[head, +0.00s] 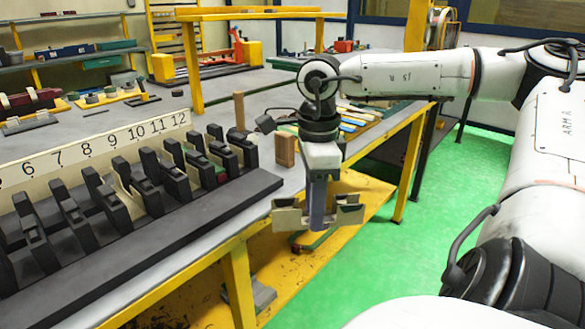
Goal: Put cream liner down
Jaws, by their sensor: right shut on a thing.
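My right gripper (318,215) hangs pointing down at the end of the right arm, in the middle of the head view. It is shut on the cream liner (288,217), a short channel-shaped piece in dull beige. The liner sticks out on both sides of the fingers, and its middle is hidden behind them. The liner is in the air, in front of the table edge and to the right of the black slotted block (225,197). My left gripper is not in view.
A number strip (92,147) runs behind the black block's upright teeth. A wooden block (285,149) stands on the grey table (268,118) beside coloured strips (365,116). A yellow lower shelf (290,270) lies below. The green floor (425,220) is clear at right.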

